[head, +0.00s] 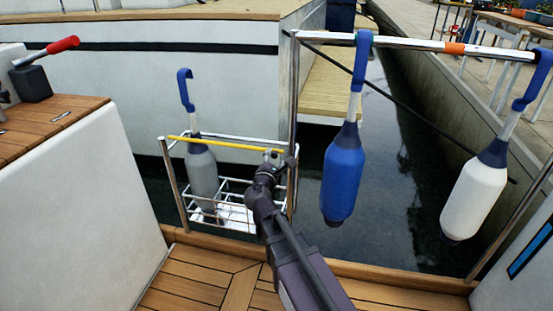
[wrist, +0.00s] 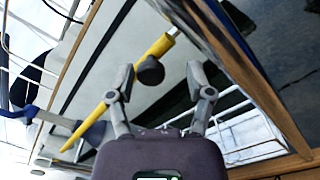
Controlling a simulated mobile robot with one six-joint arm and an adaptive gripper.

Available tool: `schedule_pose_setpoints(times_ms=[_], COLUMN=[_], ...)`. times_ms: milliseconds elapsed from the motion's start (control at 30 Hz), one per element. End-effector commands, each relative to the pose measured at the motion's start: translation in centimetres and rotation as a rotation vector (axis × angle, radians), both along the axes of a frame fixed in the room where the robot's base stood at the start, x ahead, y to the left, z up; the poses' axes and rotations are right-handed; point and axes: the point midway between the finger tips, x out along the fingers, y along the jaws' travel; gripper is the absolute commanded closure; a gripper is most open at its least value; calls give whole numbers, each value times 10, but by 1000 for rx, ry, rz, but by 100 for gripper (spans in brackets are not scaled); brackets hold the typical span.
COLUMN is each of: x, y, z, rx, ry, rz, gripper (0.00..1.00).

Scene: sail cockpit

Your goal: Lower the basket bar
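The basket bar is a yellow bar (head: 222,144) across the top front of the wire basket (head: 232,183). It is raised at the basket's rim. In the wrist view the yellow bar (wrist: 114,97) runs diagonally, with a dark round knob (wrist: 150,70) near its upper end. My gripper (head: 272,156) is at the bar's right end. In the wrist view my gripper (wrist: 160,78) is open, its fingers wide apart, with the knob showing between them. I cannot tell whether a finger touches the bar. A grey fender (head: 202,174) with a blue top stands in the basket.
A blue fender (head: 343,172) and a white fender (head: 474,197) hang from the steel rail (head: 410,43) to the right. A steel post (head: 293,110) stands close beside my gripper. A red-handled lever (head: 62,45) sits at left. Teak deck (head: 190,284) lies below.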

Motion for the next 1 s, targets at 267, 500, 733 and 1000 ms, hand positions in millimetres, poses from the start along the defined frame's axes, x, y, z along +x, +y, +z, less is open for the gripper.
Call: schedule_pose_setpoints(times_ms=[267,500,733,1000], x=[0,-18,-47,-71], y=[2,5,12,18], z=[1,1,1,1], rx=[-2,-2,-1,-1], ry=[-1,-1,0,1], rz=[3,4,4,2], gripper=[33,33,33,33])
